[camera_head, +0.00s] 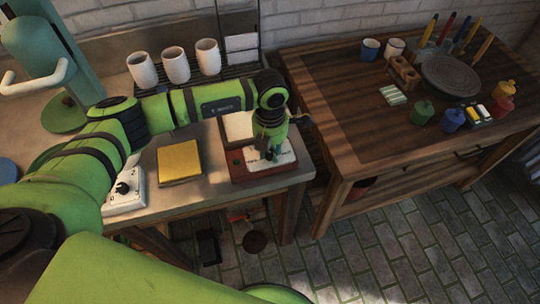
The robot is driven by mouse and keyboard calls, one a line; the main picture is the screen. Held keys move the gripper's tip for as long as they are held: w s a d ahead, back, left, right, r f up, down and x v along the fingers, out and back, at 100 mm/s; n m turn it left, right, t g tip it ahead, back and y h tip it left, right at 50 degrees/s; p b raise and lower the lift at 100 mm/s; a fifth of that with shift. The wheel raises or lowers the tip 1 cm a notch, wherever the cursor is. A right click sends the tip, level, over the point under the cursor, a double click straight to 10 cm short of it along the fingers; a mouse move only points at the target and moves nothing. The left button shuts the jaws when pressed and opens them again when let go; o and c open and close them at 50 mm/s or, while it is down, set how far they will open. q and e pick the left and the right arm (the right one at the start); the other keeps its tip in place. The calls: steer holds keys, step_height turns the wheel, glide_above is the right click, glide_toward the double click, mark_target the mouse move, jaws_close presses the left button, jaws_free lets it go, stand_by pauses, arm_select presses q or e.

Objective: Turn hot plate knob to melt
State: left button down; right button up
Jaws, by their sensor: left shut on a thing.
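The hot plate (240,176) appears to be the device with a red-brown base and a light, marked front panel, near the right end of the grey counter. A pale square surface (238,127) shows behind that panel. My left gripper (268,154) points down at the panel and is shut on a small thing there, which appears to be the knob. The fingers hide the knob, and the panel's markings are too small to read. My right gripper is not in view.
A yellow block (179,162) and a white device with a black dial (125,188) lie left of the hot plate. White cups (175,65) stand behind my arm. A wooden table (350,125) with paint pots and a round grey disc (450,76) is at right, beyond a gap.

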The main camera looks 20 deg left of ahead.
mark_target(270, 152)
arm_select(q)
steer(key=m+b, duration=0.8)
steer(key=b, duration=0.1)
steer(key=m+b, duration=0.3)
steer(key=b, duration=0.1)
steer(key=shift+f+m, duration=0.35)
steer(key=shift+m, duration=0.05)
steer(key=shift+s+r+m+b, duration=0.1)
steer(key=shift+r+m+b, duration=0.1)
steer(key=shift+m+b, duration=1.55)
steer(key=c, duration=1)
jaws_free()
steer(key=shift+r, duration=0.3)
step_height(270, 152, up, 12)
steer(key=shift+f, duration=0.2)
